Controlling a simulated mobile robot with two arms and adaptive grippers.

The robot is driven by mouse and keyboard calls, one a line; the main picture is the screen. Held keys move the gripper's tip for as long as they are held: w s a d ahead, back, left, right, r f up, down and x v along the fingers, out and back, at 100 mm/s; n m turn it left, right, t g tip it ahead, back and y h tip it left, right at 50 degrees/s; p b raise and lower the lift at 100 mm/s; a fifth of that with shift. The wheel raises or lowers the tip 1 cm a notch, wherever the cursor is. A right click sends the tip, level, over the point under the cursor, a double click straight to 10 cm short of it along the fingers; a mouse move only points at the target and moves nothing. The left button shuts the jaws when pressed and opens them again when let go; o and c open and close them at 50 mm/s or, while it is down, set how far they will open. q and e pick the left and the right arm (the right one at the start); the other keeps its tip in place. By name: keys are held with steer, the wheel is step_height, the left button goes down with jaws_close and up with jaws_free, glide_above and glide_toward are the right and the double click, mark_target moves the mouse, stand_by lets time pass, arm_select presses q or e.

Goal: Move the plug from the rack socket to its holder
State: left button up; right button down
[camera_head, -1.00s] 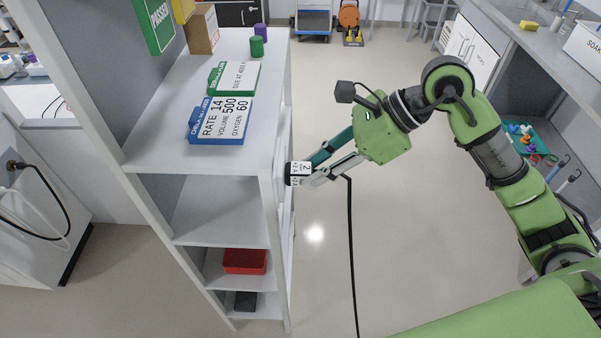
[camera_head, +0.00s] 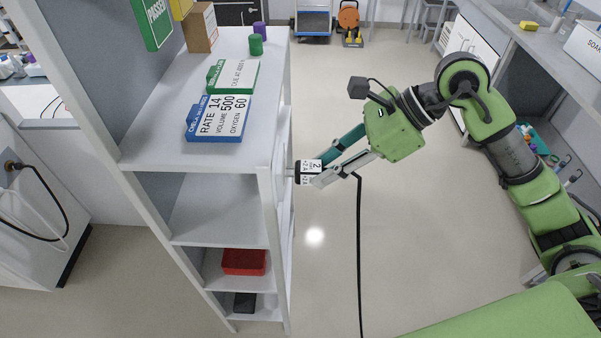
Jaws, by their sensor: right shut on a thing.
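The plug (camera_head: 305,172) is a small black body with a white label reading 2, at the right side of the rack (camera_head: 268,200). My right gripper (camera_head: 318,170) is shut on it, with one finger above and one below. A thin pale piece shows between the plug and the rack side; I cannot tell whether the plug is fully clear of the socket, which is hidden on the rack's side face. The holder cannot be made out. My left gripper is not in view.
On the rack top lie a blue card (camera_head: 218,120) and a green-clipped card (camera_head: 232,76), with a brown box (camera_head: 201,28) and small cylinders behind. A red bin (camera_head: 244,262) sits on a lower shelf. The floor (camera_head: 420,220) right of the rack is open.

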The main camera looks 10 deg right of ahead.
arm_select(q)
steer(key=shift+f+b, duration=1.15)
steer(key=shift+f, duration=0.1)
arm_select(e)
steer(key=shift+s+d, duration=0.3)
steer(key=shift+d, duration=0.6)
steer(key=shift+s+d, duration=0.25)
steer(key=shift+d, duration=0.6)
step_height(320, 180, down, 7)
steer(key=s+m+t+h, duration=0.1)
steer(key=s+m+t, duration=0.1)
steer(key=m, duration=0.1)
steer(key=shift+s+d+r+m+t, duration=0.2)
steer(key=shift+m+t, duration=0.1)
steer(key=shift+m, duration=0.1)
steer(key=shift+a+r, duration=0.1)
steer(key=shift+a, duration=0.1)
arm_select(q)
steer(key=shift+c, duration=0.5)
arm_select(e)
steer(key=shift+d, duration=0.15)
